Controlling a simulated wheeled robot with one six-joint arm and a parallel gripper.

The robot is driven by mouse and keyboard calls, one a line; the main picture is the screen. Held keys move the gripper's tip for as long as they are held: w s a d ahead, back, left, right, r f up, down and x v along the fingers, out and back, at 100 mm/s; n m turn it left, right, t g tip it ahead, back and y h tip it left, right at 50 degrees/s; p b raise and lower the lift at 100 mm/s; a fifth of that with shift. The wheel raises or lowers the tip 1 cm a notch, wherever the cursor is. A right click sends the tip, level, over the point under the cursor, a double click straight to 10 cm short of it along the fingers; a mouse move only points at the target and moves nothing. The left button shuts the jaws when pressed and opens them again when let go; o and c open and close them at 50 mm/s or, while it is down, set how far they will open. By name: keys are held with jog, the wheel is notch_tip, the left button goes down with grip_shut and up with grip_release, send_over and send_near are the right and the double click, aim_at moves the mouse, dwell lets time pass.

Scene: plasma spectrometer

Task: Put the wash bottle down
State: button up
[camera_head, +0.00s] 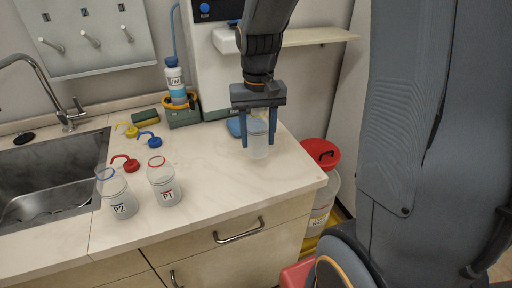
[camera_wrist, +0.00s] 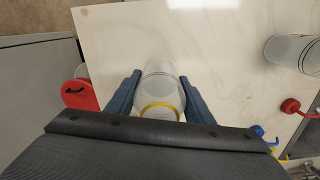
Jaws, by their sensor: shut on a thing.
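My gripper (camera_head: 259,134) is shut on a clear, whitish wash bottle (camera_head: 258,147) with no cap on it, near the right end of the counter. The bottle looks upright; I cannot tell whether its base touches the counter. In the wrist view the bottle (camera_wrist: 160,87) sits between the two blue fingers of my gripper (camera_wrist: 160,92), with a yellow ring at its neck. Two more open bottles, labelled P2 (camera_head: 118,195) and P1 (camera_head: 164,184), stand on the counter to the left.
Red (camera_head: 131,165), blue (camera_head: 154,141) and yellow (camera_head: 131,131) spouted caps lie on the counter (camera_head: 225,185). A sink (camera_head: 45,180) is at the left. A bottle in a green holder (camera_head: 183,115) stands at the back. A red-lidded bin (camera_head: 320,153) is beyond the right edge.

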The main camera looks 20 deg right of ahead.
aim_at(258, 148)
jog(key=shift+f, duration=2.15)
jog(key=shift+f, duration=0.1)
jog(key=o, duration=1.1)
jog(key=shift+o, duration=0.2)
